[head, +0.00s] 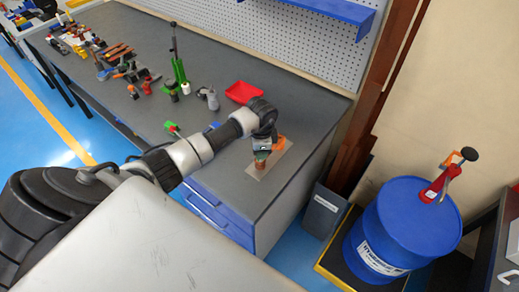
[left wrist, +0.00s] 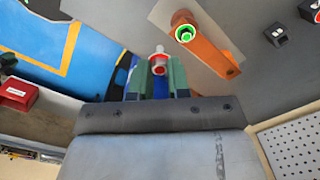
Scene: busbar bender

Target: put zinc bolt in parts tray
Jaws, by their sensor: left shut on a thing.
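My left gripper (head: 261,160) is over the near right end of the workbench, beside the orange bender lever (head: 279,143) and low over its pale plate (head: 268,172). In the left wrist view, its greenish fingers (left wrist: 158,76) are shut on a small part with a silver tip and a red ring, which I take to be the zinc bolt (left wrist: 159,58). Its lower part is hidden between the fingers. The lever (left wrist: 212,55) shows there to the right, with a green ring. The red tray (head: 243,92) lies farther back on the bench and looks empty. My right gripper is not in view.
A grey and a blue item (head: 213,125) lie near my arm. A green stand tool (head: 179,72) and several small parts are farther left on the workbench (head: 315,108). A pegboard rises behind. A blue drum (head: 405,225) stands right of the bench.

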